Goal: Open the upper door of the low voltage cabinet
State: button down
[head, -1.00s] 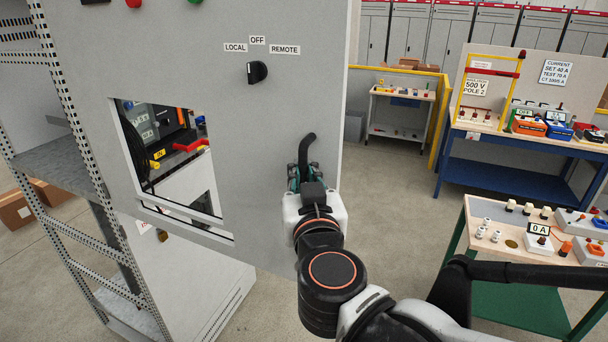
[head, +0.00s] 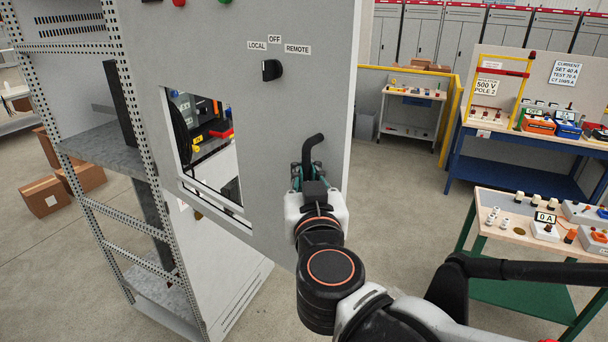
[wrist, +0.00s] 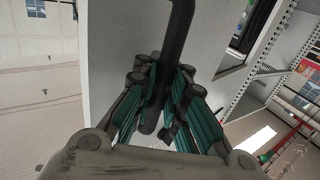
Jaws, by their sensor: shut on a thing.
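The grey upper door (head: 285,130) of the low voltage cabinet stands swung open at an angle in the head view. It has a LOCAL/OFF/REMOTE selector knob (head: 271,70) and a rectangular window cut-out. A black bent handle (head: 312,150) is near its right edge. My gripper (head: 308,182) is at this handle. In the wrist view the teal-padded fingers (wrist: 160,105) are closed around the black handle (wrist: 174,60). The fingertips are partly hidden by the handle and my wrist.
The cabinet's perforated frame (head: 75,130) and inner shelf (head: 115,145) show at left. Cardboard boxes (head: 45,197) lie on the floor behind. A green-legged table (head: 520,205) with instruments stands close at right, near my arm. Open floor lies between the door and the blue bench (head: 520,165).

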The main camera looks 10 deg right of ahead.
jog(key=shift+d+f, duration=0.1)
jog(key=shift+d, duration=0.05)
jog(key=c, duration=1.7)
grip_release()
jog(key=shift+s, duration=0.1)
jog(key=shift+o, duration=0.5)
jog(key=shift+s+d, duration=0.2)
jog(key=shift+w+a, duration=0.15)
jog(key=shift+w, duration=0.05)
jog(key=s, duration=1.2)
jog(key=shift+a, duration=0.25)
